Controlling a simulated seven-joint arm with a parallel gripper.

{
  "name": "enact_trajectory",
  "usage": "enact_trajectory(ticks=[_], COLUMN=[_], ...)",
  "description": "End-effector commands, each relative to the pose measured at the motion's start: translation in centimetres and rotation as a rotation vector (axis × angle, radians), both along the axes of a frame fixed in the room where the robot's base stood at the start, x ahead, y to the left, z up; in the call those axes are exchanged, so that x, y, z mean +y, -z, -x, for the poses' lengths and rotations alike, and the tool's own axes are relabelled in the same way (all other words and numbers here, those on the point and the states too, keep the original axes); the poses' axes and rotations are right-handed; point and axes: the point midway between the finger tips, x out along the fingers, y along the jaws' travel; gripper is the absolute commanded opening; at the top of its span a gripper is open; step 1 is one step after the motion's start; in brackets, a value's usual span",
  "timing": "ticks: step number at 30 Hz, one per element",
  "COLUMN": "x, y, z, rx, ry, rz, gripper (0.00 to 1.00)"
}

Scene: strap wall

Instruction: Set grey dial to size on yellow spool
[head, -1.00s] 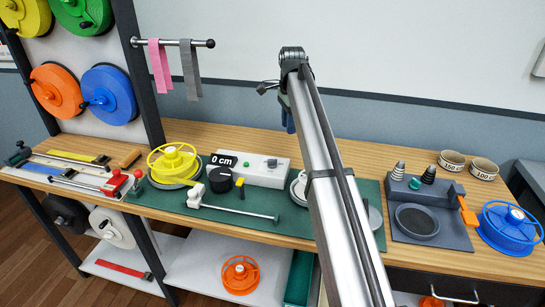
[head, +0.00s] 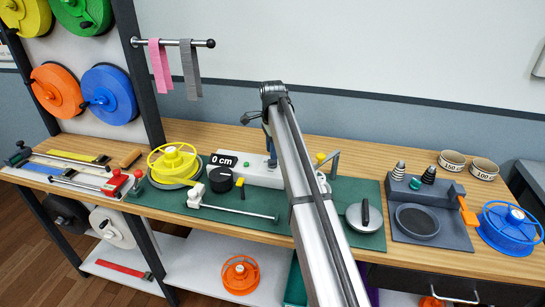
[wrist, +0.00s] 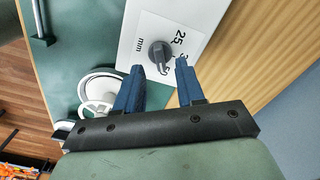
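The grey dial (wrist: 162,54) sits on a white panel (wrist: 190,20) marked "25" and "mm"; other figures are partly hidden, and I cannot tell its setting. My gripper (wrist: 158,68) is open, its two blue fingers either side of the dial's near end; I cannot tell whether they touch it. In the head view, my gripper's blue finger (head: 270,142) is over the right part of the white box (head: 258,178) and the dial is hidden. The yellow spool (head: 174,160) stands at the left of the green mat. I cannot read any size on it.
A white rod tool (head: 235,210) lies in front. A round grey lidded piece (head: 365,216) and a dark grey station (head: 430,225) stand to the right.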

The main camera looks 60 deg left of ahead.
Motion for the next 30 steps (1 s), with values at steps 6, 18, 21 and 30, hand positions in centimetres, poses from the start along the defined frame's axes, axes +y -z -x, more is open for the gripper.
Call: enact_trajectory(ticks=[6, 18, 21, 30], x=[0.0, 0.0, 0.0, 0.0], y=[2.5, 3.3, 3.3, 3.3], z=[0.0, 0.0, 0.0, 0.0], rx=[0.000, 0.000, 0.000, 0.000], ry=[0.000, 0.000, 0.000, 0.000], rz=[0.000, -0.001, -0.001, -0.001], gripper=[0.38, 0.38, 0.35, 0.07])
